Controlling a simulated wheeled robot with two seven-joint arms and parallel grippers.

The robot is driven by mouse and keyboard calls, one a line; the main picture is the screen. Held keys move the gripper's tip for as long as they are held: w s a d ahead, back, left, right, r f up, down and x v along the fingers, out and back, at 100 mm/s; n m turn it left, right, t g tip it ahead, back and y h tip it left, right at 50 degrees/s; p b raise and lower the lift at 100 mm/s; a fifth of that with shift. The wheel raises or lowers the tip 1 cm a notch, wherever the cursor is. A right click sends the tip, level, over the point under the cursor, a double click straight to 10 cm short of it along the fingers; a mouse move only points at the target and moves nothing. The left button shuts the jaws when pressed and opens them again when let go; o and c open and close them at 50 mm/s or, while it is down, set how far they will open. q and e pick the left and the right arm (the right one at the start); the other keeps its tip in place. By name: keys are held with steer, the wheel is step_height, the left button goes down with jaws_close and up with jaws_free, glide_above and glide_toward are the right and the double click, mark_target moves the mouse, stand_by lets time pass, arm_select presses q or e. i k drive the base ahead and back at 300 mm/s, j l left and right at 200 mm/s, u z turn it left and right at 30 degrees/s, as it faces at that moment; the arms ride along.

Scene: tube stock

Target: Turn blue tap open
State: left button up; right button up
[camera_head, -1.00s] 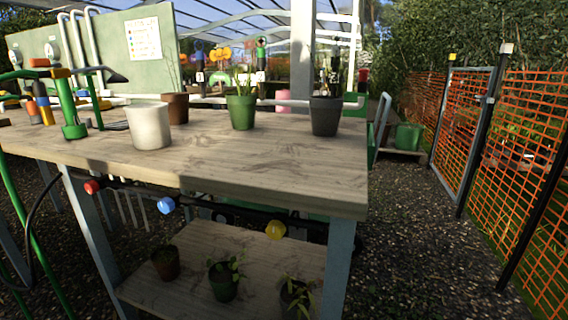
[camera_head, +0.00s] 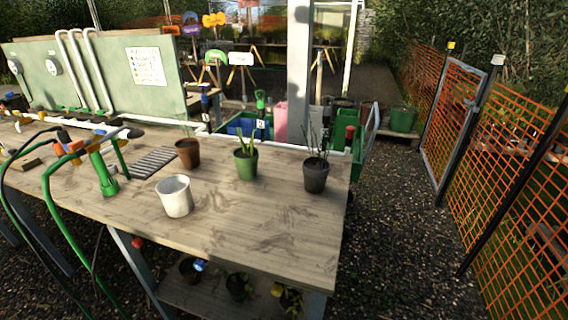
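The blue tap (camera_head: 199,265) is a small round blue knob below the front edge of the wooden workbench (camera_head: 250,215). It shows only partly, just under the tabletop, and I cannot tell whether it is open or closed. A red tap (camera_head: 137,242) is to its left and a yellow tap (camera_head: 277,290) is to its right, in the same row. Neither of my grippers shows in the head view.
On the bench stand a white pot (camera_head: 175,196), a brown pot (camera_head: 188,153), a green pot (camera_head: 245,164) and a dark pot (camera_head: 315,176). A green hose (camera_head: 62,212) hangs over the front left. Gravel (camera_head: 390,240) lies to the right, before an orange mesh fence (camera_head: 515,165).

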mark_target(98, 130)
steer(key=u, duration=1.3)
